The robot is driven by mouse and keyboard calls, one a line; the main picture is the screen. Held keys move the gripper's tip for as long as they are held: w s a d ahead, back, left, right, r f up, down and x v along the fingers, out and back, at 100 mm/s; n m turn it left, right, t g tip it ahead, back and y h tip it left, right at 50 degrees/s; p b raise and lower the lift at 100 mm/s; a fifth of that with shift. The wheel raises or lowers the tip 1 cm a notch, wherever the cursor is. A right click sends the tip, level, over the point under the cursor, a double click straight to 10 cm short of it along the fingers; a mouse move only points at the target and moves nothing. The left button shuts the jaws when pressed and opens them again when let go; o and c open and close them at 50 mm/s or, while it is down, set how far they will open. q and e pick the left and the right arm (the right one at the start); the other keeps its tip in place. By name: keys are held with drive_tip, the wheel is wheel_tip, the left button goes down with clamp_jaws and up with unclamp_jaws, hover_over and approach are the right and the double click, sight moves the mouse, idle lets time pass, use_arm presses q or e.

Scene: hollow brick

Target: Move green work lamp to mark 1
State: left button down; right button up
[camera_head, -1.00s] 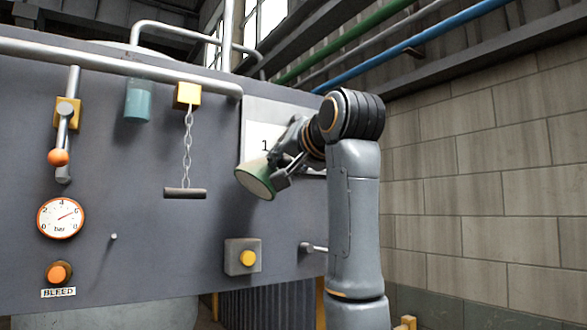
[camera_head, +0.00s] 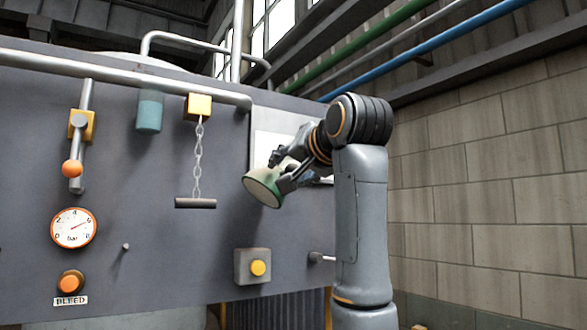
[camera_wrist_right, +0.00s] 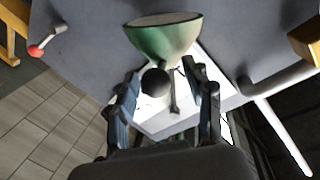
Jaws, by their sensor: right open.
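The green work lamp (camera_head: 264,187) is at the white plate (camera_head: 271,146) on the grey panel, its wide face turned down and toward the left. In the right wrist view the lamp (camera_wrist_right: 165,40) is a green cone with a dark round knob (camera_wrist_right: 155,82) at its narrow end, in front of the white plate (camera_wrist_right: 190,109). My right gripper (camera_head: 284,172) is close behind the lamp. Its fingers (camera_wrist_right: 163,92) are open on either side of the knob, with gaps visible. The plate's number is hidden now. My left gripper is not in view.
Left of the lamp a chain with a dark bar handle (camera_head: 195,203) hangs from a yellow block (camera_head: 199,106). Below are a yellow button box (camera_head: 253,266) and a short peg (camera_head: 321,257). A silver pipe (camera_head: 150,82) crosses the panel's top.

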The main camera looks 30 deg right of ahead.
drive_tip(key=s+r, duration=0.1)
drive_tip(key=s, duration=1.1)
drive_tip(key=shift+a+r, duration=0.3)
drive_tip(key=shift+a, duration=0.15)
